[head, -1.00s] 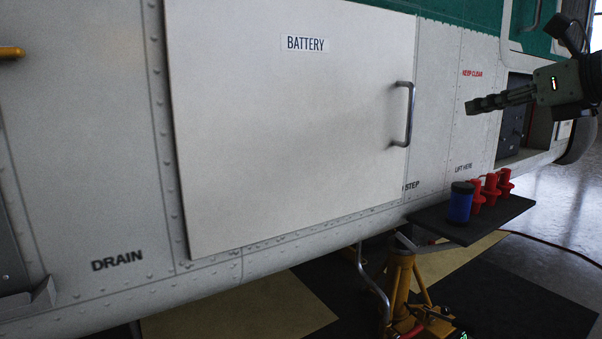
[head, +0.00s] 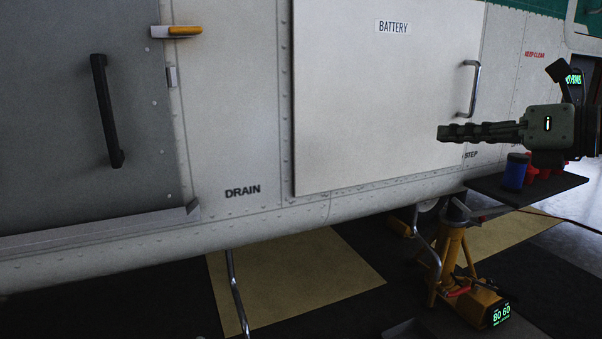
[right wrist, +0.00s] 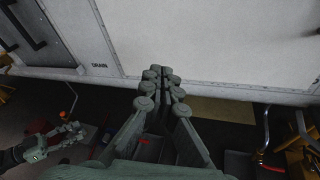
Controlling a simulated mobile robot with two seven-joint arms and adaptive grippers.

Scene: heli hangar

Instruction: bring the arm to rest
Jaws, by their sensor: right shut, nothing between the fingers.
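My right gripper (head: 442,133) comes in from the right in the head view, level and pointing left, in front of the white fuselage side. It is shut and empty. In the right wrist view its fingers (right wrist: 160,74) lie together, apart from the panel beyond. My left gripper (right wrist: 72,131) shows small at the lower left of the right wrist view, low over the dark floor.
The battery panel (head: 385,110) with its handle (head: 469,88) is closed. A dark shelf (head: 500,196) at the right carries a blue can (head: 516,172) and red pieces, partly behind my right arm. A yellow jack (head: 455,262) stands below. A grey door (head: 60,130) is at the left.

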